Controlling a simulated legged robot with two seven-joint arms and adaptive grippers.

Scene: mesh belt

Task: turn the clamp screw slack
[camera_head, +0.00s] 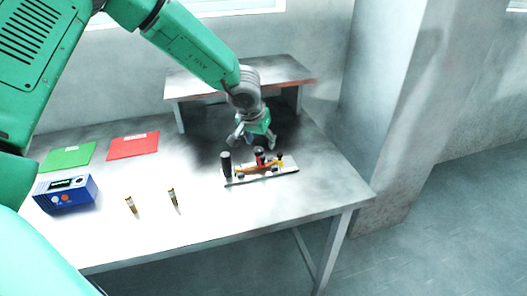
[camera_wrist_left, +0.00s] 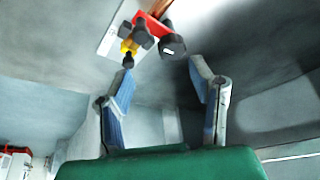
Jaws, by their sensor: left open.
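The clamp fixture (camera_head: 262,172) stands on a pale base plate on the table, with a black upright cylinder (camera_head: 226,162) at its left end and red, yellow and black parts further right. I cannot tell for certain which part is the clamp screw. In the left wrist view, the fixture's red block (camera_wrist_left: 152,27), yellow part (camera_wrist_left: 129,46) and black knobs (camera_wrist_left: 171,45) show at the top, beyond the fingertips. My left gripper (camera_head: 254,142) is open and empty, just behind the fixture and apart from it; its two blue-padded fingers (camera_wrist_left: 160,80) are spread. My right gripper is not in view.
A blue box (camera_head: 66,192) with a display stands at the table's left. Green (camera_head: 68,157) and red (camera_head: 133,146) mats lie behind it. Two small brass-coloured pieces (camera_head: 130,205) (camera_head: 173,198) stand in front. A raised shelf (camera_head: 215,82) is at the back. The front right tabletop is clear.

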